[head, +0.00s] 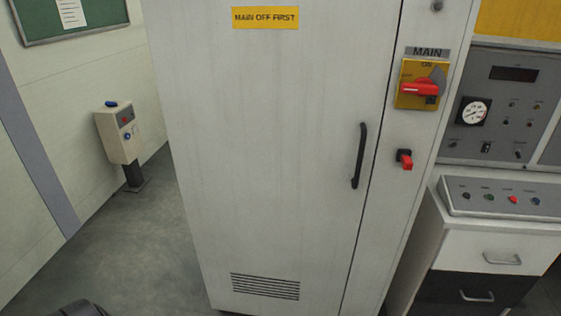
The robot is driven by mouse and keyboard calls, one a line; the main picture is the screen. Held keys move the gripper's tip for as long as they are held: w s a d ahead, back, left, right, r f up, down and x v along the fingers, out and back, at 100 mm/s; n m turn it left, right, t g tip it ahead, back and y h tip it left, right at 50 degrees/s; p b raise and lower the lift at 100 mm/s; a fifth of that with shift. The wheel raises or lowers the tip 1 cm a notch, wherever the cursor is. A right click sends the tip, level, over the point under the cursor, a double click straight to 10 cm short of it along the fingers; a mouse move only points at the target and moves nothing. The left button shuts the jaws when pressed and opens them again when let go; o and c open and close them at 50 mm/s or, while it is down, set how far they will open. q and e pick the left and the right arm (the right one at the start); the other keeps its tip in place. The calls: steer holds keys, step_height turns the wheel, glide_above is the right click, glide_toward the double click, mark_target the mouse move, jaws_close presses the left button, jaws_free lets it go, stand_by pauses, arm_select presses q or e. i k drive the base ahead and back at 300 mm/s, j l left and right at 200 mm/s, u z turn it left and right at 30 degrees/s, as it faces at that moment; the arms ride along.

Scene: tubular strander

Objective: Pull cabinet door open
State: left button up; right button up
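The tall light-grey cabinet door (270,150) fills the middle of the head view and looks shut, with a thin dark seam along its right edge. A black vertical bar handle (359,156) sits near that edge. A yellow label (265,18) at the top reads MAIN OFF FIRST. Right of the seam is the MAIN switch, a red rotary handle (420,89) on a yellow plate, lying roughly horizontal. Neither gripper is seen; a dark rounded shape shows at the bottom left edge.
A beige pedestal box (119,136) with buttons stands on the grey floor (120,235) to the left, with clear floor before it. At right are a gauge panel (490,130), a button console (500,197) and drawers (490,252). A green board (90,18) hangs at upper left.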

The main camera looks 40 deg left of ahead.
mark_target(272, 110)
steer(key=u, duration=1.35)
steer(key=i+j+z, duration=0.35)
steer(key=z, duration=0.15)
